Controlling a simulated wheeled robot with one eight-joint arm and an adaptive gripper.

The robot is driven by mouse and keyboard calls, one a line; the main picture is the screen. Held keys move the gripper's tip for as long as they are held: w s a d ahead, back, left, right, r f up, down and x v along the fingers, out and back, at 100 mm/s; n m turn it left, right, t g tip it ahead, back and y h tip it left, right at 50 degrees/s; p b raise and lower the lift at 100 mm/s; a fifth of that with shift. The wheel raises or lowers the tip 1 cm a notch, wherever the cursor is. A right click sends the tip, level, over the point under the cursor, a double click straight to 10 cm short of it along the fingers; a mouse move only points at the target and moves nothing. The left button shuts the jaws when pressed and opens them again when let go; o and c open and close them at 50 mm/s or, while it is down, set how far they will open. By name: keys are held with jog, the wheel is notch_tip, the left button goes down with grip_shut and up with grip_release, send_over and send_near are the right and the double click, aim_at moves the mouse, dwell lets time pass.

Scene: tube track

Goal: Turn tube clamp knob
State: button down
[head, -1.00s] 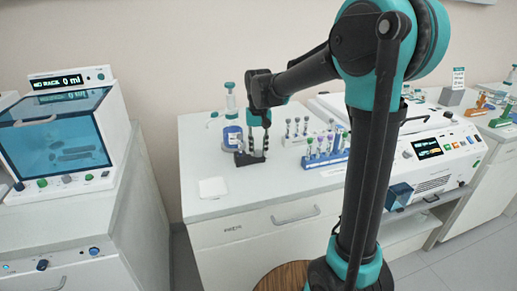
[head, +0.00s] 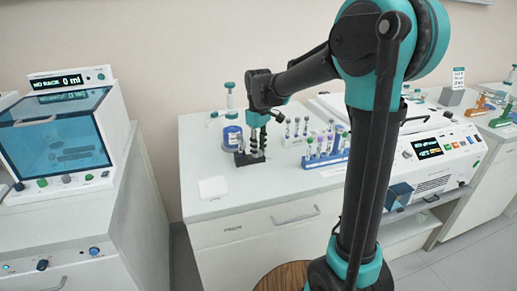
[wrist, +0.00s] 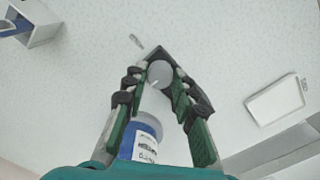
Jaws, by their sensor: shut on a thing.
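My gripper (head: 251,154) points down at the counter with its fingers shut on the pale grey round knob (wrist: 159,73) of the tube clamp. In the wrist view the knob sits between the fingertips (wrist: 164,80). The dark clamp body (wrist: 162,53) shows behind the knob, and the fingers cover part of it. In the head view the dark clamp base (head: 241,160) rests on the white counter, and the fingers hide the knob.
A blue-labelled jar (head: 232,138) stands close behind the gripper, left of it. A flat white square (head: 213,187) lies front left. Tube racks (head: 324,160) stand to the right, before a white machine (head: 440,150). The counter's front middle (head: 262,186) is clear.

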aim_at(259, 151)
jog(key=shift+n, duration=0.5)
jog(key=c, duration=1.2)
grip_release()
notch_tip(259, 151, up, 12)
